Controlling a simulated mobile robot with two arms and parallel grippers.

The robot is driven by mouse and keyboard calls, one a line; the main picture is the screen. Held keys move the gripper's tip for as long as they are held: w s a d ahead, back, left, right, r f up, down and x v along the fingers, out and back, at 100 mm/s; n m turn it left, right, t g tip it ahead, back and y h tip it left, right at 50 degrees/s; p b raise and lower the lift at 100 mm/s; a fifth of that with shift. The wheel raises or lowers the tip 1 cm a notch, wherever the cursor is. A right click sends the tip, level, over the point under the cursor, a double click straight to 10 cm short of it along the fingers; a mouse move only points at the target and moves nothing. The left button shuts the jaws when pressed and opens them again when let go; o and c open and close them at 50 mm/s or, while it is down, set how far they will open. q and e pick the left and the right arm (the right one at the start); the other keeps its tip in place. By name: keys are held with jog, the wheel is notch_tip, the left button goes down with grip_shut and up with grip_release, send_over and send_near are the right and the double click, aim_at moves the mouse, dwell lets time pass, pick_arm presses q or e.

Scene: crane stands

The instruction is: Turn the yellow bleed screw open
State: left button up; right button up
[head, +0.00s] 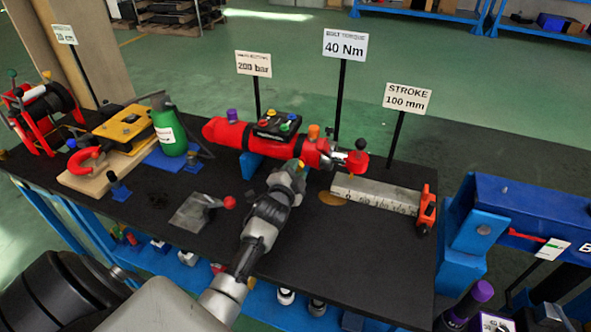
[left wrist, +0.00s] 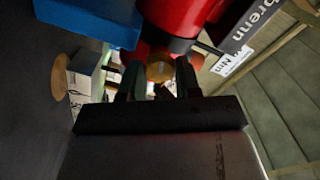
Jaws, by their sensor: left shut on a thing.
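The red cylinder (head: 225,133) lies on a blue support on the black bench top; its red body also shows at the top of the left wrist view (left wrist: 180,14). The yellow bleed screw (left wrist: 160,69) shows as a brassy-yellow head under the red body in the left wrist view, between my two fingers. In the head view a small yellow bit (head: 300,165) shows at my fingertips. My left gripper (head: 292,170) is shut on the screw at the near side of the cylinder. How far the screw is turned cannot be told. My right gripper is not in view.
A button box (head: 277,125) sits on or behind the cylinder, with an orange cap (head: 313,131) to its right. A ruler block (head: 375,194) with a red clamp (head: 426,209) lies to the right. A grey plate with a red-knobbed lever (head: 199,211) lies left of my arm.

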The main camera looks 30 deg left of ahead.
pick_arm(q)
jog(key=shift+f+n, duration=0.1)
jog(key=shift+n, duration=0.4)
jog(key=o, duration=0.9)
jog(key=shift+o, duration=0.2)
jog(key=v, duration=1.1)
jog(key=shift+b, duration=0.45)
jog(key=shift+w+a, duration=0.1)
